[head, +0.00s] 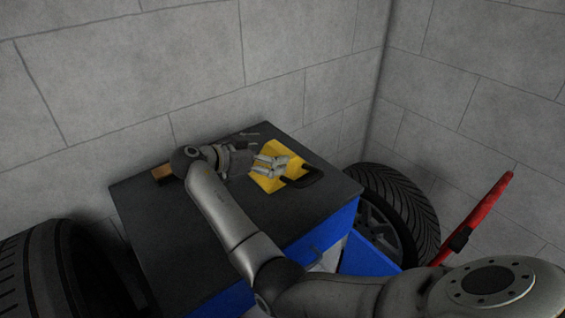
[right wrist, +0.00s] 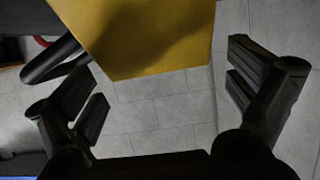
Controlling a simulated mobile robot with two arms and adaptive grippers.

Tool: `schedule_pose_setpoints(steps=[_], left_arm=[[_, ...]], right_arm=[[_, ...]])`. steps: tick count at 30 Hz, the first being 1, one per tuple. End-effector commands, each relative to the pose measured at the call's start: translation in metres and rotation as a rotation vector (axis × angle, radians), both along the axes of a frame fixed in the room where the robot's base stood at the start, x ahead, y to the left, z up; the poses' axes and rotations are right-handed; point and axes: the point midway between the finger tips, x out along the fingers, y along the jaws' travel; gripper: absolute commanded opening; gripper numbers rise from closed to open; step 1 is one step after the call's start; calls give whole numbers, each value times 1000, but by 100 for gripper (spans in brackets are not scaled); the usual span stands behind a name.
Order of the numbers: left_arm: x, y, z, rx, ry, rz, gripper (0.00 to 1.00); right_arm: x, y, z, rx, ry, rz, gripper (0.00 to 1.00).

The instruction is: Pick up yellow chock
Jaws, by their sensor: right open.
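The yellow chock (head: 283,153) sits on the dark top of a blue cabinet (head: 150,232), with a black handle (head: 304,178) on its right side. My right gripper (head: 270,166) is at the chock, its fingers partly in front of the yellow surface in the head view. In the right wrist view the chock (right wrist: 150,35) fills the upper middle, ahead of and between the spread fingers of the open gripper (right wrist: 165,95). Its black handle (right wrist: 50,62) shows to the left, close to the left finger. No contact is visible. My left gripper is not in view.
A wooden block (head: 162,173) lies at the cabinet top's left back edge. Tires stand on both sides, one at the left (head: 50,265) and one at the right (head: 398,210). A red bar (head: 485,212) leans at the right. Grey block walls close off the back.

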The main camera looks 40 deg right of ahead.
Motion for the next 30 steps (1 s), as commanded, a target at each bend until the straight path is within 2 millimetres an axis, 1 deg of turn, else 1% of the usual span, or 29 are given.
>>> schedule_pose_setpoints(steps=[1,3,7,9,14,17,27,29,30], left_arm=[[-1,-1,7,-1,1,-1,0],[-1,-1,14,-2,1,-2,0],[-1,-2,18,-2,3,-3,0],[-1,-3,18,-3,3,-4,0],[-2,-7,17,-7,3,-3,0],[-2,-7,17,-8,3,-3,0],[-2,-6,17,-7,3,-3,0],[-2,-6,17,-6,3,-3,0],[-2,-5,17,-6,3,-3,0]], right_arm=[[-1,-8,1,-2,2,-2,100],[-2,-19,-2,-2,3,-4,100],[0,-35,-10,-2,3,-2,100],[1,-39,-13,-1,1,-1,100],[1,-39,-14,0,0,0,100],[1,-39,-14,0,0,0,90],[1,-39,-14,0,0,0,46],[1,-39,-14,0,0,0,38],[1,-39,-11,-4,-5,1,36]])
